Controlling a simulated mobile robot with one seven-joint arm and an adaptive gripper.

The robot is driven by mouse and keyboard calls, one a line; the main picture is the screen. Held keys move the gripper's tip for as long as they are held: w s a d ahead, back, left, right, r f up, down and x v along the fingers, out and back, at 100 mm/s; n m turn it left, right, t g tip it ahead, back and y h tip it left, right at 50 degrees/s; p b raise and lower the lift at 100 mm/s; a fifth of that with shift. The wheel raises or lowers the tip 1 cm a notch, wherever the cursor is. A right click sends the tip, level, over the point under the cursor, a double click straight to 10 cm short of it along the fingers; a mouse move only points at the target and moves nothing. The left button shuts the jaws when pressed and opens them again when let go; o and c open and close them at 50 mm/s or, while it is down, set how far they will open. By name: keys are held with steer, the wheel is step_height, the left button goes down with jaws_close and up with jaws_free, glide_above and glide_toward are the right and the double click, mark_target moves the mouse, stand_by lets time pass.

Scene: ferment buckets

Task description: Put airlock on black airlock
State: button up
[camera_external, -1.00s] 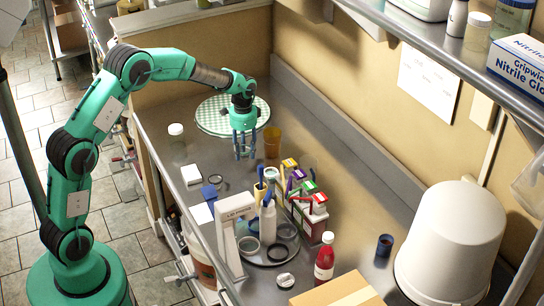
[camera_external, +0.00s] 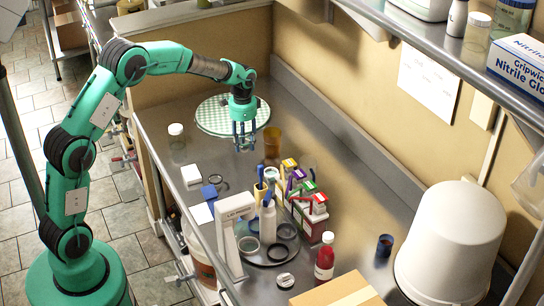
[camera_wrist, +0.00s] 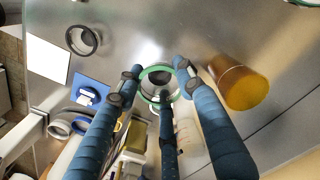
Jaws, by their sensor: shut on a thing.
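My gripper (camera_external: 243,148) is over the steel counter, in front of the round checkered mat. In the wrist view its blue fingers (camera_wrist: 155,85) are shut around a small clear, ring-like piece with a green rim (camera_wrist: 153,70), likely the airlock. The fingers hide part of it, and it is too small to make out in the external view. A black ring (camera_external: 216,181) lies on the counter near a blue square; it also shows in the wrist view (camera_wrist: 82,40). More dark rings (camera_external: 277,252) lie on a round tray. I cannot tell which one is the black airlock.
An amber cup (camera_external: 272,143) stands just right of my gripper. Several colored cartons (camera_external: 310,208), a white bottle (camera_external: 268,218) and a white stand (camera_external: 229,235) crowd the counter in front. A red bottle (camera_external: 325,258) and a white bucket (camera_external: 452,240) are further right.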

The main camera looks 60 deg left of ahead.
steer(key=shift+s, duration=0.1)
steer(key=shift+s+d+r+p, duration=0.15)
steer(key=shift+s+r+p, duration=0.1)
steer(key=shift+s+p, duration=0.25)
steer(key=s+d+r+p, duration=0.1)
steer(key=s+d+p, duration=0.1)
steer(key=s+p, duration=0.2)
steer(key=s+d+p, duration=0.1)
steer(key=s+p, duration=0.3)
steer(key=s, duration=0.4)
steer(key=shift+s+d+r+m, duration=0.3)
steer(key=shift+s+d+r, duration=0.05)
steer(key=shift+s, duration=0.05)
steer(key=shift+f, duration=0.1)
steer(key=shift+f, duration=1.85)
steer(key=shift+f, duration=2.05)
